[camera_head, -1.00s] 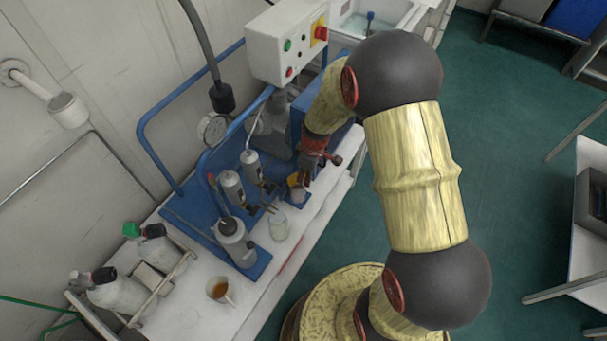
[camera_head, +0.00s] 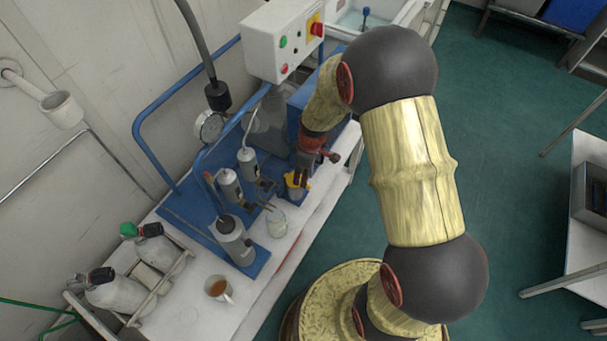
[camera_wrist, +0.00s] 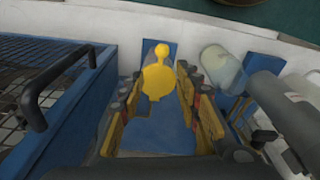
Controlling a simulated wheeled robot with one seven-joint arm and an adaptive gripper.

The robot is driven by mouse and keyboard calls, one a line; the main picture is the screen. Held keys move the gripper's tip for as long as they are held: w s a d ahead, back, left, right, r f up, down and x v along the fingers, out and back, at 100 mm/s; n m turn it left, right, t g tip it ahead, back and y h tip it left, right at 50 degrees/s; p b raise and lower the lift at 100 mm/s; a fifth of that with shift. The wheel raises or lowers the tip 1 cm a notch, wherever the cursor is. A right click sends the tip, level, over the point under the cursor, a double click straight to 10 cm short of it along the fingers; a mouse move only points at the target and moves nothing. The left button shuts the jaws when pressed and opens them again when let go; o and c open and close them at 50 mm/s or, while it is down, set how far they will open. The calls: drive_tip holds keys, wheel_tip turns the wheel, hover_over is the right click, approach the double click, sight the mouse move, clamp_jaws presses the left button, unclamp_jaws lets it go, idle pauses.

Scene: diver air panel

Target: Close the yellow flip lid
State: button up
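The yellow flip lid (camera_wrist: 158,80) shows in the wrist view as a round disc with a small round tab pointing up the picture. It lies between the two fingers of my gripper (camera_wrist: 159,90), which are spread apart on its left and right with gaps beside it. I cannot tell the lid's tilt from this view. In the head view only bits of yellow (camera_head: 293,191) show around the dark fingertips of my gripper (camera_head: 299,178), at the right front of the blue panel base. Whether the fingers touch the lid is unclear.
A blue mesh box with a black handle (camera_wrist: 52,85) stands close on the left in the wrist view. A clear glass (camera_head: 277,223) and grey cylinders (camera_head: 236,241) stand nearby. A cup of brown liquid (camera_head: 218,289) and a bottle rack (camera_head: 165,283) are farther left. A control box (camera_head: 280,42) is above.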

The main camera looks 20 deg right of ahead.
drive_tip(key=shift+r, duration=0.1)
wheel_tip(320, 180, up, 12)
drive_tip(key=s+d, duration=0.1)
idle(0.4)
